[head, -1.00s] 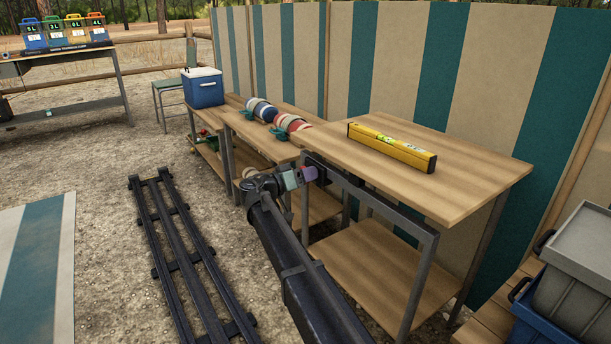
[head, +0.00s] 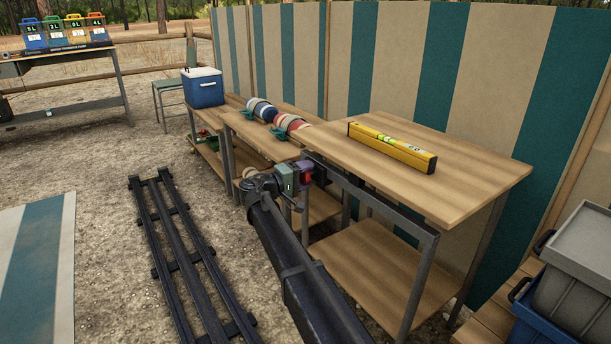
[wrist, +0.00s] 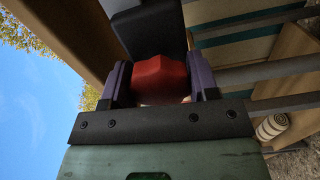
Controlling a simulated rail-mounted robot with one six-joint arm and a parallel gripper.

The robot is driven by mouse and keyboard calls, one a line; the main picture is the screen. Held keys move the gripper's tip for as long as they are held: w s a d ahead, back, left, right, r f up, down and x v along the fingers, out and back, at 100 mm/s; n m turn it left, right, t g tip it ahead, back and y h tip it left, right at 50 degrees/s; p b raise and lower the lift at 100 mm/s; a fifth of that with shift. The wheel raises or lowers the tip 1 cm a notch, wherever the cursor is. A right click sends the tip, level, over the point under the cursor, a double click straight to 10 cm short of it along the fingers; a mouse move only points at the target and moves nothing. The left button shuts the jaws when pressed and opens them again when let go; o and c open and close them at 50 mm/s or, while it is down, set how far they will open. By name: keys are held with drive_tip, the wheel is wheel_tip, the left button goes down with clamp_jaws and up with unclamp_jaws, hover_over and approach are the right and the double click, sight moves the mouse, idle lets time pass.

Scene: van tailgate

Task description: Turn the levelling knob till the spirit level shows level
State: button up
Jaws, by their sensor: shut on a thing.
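A yellow spirit level (head: 392,149) lies on the wooden table (head: 455,180) in the head view. Its vials are too small to read. The red levelling knob (wrist: 158,80) shows in the wrist view, in front of a dark block. My gripper (wrist: 161,88) has one purple finger on each side of it and is shut on it. In the head view my gripper (head: 306,177) is at the table's near left corner, below the top, with a little of the red knob showing between the fingers. The knob's far side is hidden.
A lower bench with red and blue rolls (head: 262,110) and a blue cooler (head: 204,90) stands beyond my gripper. Stacked bins (head: 575,270) stand at the right. The table's dark metal frame (head: 425,250) is close to my arm.

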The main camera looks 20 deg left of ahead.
drive_tip(key=n, duration=0.5)
drive_tip(key=shift+n, duration=0.3)
idle(0.4)
drive_tip(key=o, duration=0.9)
drive_tip(key=v, duration=1.1)
drive_tip(key=shift+d, duration=0.1)
